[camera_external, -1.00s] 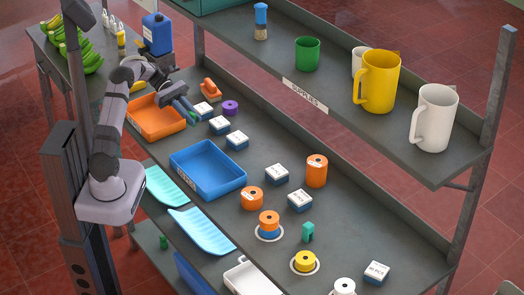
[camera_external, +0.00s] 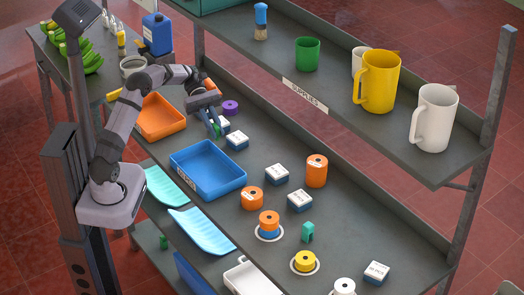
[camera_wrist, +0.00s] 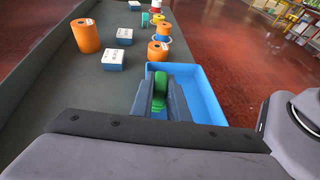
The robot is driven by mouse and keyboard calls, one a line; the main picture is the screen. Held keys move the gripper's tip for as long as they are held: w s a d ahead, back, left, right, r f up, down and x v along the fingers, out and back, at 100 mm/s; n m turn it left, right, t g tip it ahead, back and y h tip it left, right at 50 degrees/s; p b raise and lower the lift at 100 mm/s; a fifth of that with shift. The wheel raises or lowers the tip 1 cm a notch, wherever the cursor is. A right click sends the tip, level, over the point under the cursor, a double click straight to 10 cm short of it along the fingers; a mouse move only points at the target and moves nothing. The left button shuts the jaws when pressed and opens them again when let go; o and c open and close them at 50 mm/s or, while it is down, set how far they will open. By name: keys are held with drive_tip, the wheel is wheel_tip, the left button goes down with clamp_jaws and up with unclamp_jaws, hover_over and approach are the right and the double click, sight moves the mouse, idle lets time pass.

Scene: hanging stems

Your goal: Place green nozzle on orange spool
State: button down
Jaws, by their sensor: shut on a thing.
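My gripper (camera_external: 214,126) is shut on the green nozzle (camera_wrist: 160,88), which sits between the two dark fingers in the wrist view. The external view shows it as a small green patch by the fingertips. My gripper is in the air beyond the far left corner of the blue tray. Three orange spools show: a short one (camera_external: 252,198) right of the blue tray, one (camera_external: 269,221) stacked on a blue piece, and a taller one (camera_external: 317,171) farther back. All are apart from my gripper, toward the right. In the wrist view the short spool (camera_wrist: 157,52) is ahead of the fingers.
The blue tray (camera_external: 176,160) and orange tray (camera_external: 148,134) lie on the bench near my arm. Several blue-and-white boxes (camera_external: 276,175) stand along it. A purple ring (camera_external: 230,107) is behind my gripper. A raised shelf (camera_external: 350,118) with mugs runs along the back.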

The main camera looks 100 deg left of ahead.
drive_tip(key=w+d+r+m+g+h+b, duration=0.1)
drive_tip(key=w+d+m+g, duration=0.3)
drive_tip(key=d, duration=0.7)
drive_tip(key=w+d+r+m+g+h+b, duration=0.15)
drive_tip(key=w+d, duration=0.45)
drive_tip(key=d, duration=0.6)
drive_tip(key=w+d+r+m+g+b, duration=0.1)
drive_tip(key=w+d+m+g, duration=0.3)
drive_tip(key=d, duration=0.7)
wheel_tip(320, 180, up, 4)
drive_tip(key=n+t, duration=0.7)
hover_over(269, 217)
drive_tip(key=shift+y, duration=0.45)
drive_tip(key=shift+f, duration=0.2)
drive_tip(key=shift+f, duration=4.9)
drive_tip(key=shift+f, duration=0.2)
drive_tip(key=c, duration=1.7)
unclamp_jaws()
